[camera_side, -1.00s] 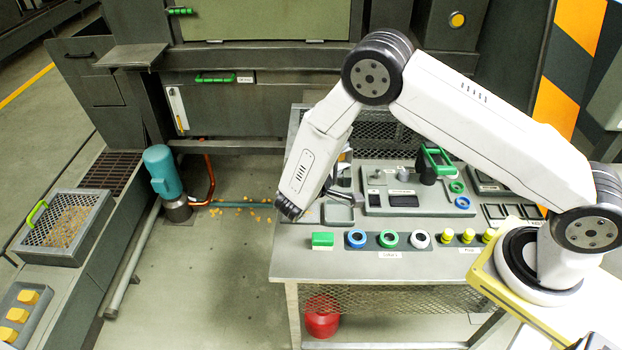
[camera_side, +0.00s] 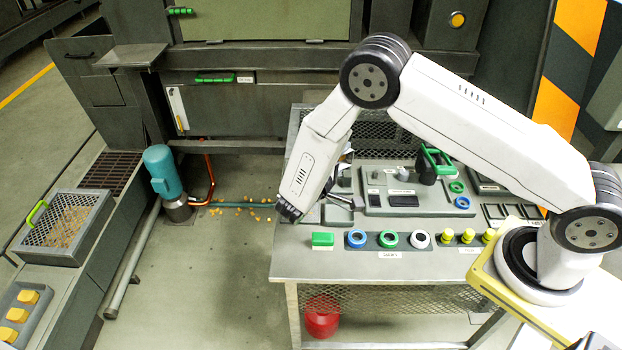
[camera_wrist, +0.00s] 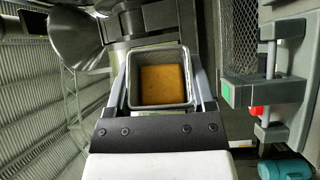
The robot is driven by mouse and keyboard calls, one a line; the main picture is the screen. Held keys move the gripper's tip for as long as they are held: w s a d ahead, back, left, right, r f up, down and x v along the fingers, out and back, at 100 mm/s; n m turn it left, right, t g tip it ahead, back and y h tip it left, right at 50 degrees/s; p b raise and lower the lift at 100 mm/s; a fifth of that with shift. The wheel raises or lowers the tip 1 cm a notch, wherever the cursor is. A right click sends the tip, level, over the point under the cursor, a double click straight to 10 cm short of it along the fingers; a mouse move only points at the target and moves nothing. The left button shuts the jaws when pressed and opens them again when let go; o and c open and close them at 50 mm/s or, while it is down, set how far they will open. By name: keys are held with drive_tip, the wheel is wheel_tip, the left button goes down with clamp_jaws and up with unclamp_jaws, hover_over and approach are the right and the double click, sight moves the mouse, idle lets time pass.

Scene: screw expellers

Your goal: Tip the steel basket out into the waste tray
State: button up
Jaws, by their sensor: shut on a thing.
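The steel basket (camera_wrist: 186,60) is a small square grey metal container in the wrist view, with its open top facing the camera. An orange-brown layer shows inside it. My gripper (camera_wrist: 160,80) has a finger along each side of the basket and is shut on it. In the side view my gripper (camera_side: 345,200) is low over the left end of the steel table, partly hidden by my forearm.
The table (camera_side: 345,262) carries a green block (camera_side: 322,240), coloured rings and yellow knobs along its front. A grey panel (camera_side: 405,212) stands to the right. A mesh-topped bin (camera_side: 65,225) and a teal motor (camera_side: 162,172) are at left. Spilled orange bits (camera_side: 245,205) lie on the floor.

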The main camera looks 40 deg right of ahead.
drive_tip(key=shift+s, duration=0.15)
idle(0.5)
drive_tip(key=shift+m, duration=0.6)
drive_tip(key=shift+s, duration=0.1)
drive_tip(key=shift+m+h, duration=0.3)
drive_tip(key=shift+r+m, duration=0.1)
drive_tip(key=shift+m, duration=0.3)
drive_tip(key=shift+s+a, duration=0.1)
drive_tip(key=shift+s, duration=0.05)
idle(2.5)
